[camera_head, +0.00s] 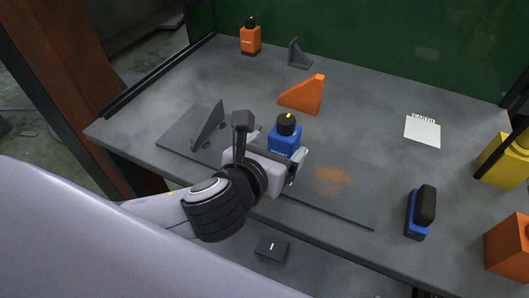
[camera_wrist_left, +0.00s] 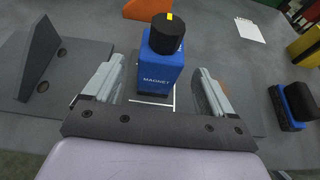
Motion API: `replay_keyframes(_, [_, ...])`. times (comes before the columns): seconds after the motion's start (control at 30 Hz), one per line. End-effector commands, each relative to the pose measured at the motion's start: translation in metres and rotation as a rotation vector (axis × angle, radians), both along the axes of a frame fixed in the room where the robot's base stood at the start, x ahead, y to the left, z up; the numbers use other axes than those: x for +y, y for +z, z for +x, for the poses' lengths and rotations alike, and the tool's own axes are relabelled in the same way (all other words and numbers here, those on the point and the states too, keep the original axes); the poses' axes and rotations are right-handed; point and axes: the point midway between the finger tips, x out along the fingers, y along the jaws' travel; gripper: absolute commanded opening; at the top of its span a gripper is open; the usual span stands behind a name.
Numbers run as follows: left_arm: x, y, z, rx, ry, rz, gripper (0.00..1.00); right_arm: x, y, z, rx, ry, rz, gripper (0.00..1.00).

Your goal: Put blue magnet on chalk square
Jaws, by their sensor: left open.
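The blue magnet (camera_head: 284,143), a blue block with a black knob and a yellow mark, stands upright on the dark plate. It also shows in the left wrist view (camera_wrist_left: 160,72), labelled MAGNET. White lines of the chalk square (camera_wrist_left: 152,103) show at its near side and right side; the rest of the square is hidden by the magnet. My left gripper (camera_head: 276,156) is open, with one finger on each side of the magnet. In the left wrist view gaps show between the fingers and the magnet. My right gripper is not in view.
The dark plate (camera_head: 345,205) carries a grey bracket (camera_head: 208,128) and an orange powder patch (camera_head: 333,180). An orange bracket (camera_head: 303,95) stands behind. A blue-and-black brush-like item (camera_head: 420,212), white pad (camera_head: 423,131) and yellow block (camera_head: 503,160) are to the right.

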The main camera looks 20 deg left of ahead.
Motion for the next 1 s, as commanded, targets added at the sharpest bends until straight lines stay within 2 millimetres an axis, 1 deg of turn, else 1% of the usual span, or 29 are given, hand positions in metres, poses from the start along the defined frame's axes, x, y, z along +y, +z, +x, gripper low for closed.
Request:
replay_keyframes(0.03, [0.000, 0.005, -0.009, 0.000, -0.002, -0.001, 0.85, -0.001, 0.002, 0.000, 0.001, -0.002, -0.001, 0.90])
replay_keyframes(0.1, [0.001, 0.009, -0.020, 0.002, -0.001, 0.000, 0.85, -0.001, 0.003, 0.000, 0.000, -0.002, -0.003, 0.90])
replay_keyframes(0.2, [0.001, 0.015, -0.033, 0.002, 0.000, 0.001, 0.85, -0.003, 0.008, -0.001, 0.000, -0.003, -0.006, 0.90])
replay_keyframes(0.3, [0.002, 0.018, -0.041, 0.001, 0.000, 0.000, 0.85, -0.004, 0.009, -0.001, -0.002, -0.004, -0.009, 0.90])
replay_keyframes(0.47, [0.002, 0.019, -0.046, 0.000, 0.001, -0.001, 0.85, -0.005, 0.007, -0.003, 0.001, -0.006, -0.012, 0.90])
replay_keyframes(1.0, [0.002, 0.019, -0.045, 0.000, 0.001, 0.000, 0.85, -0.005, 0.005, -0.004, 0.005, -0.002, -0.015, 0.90])
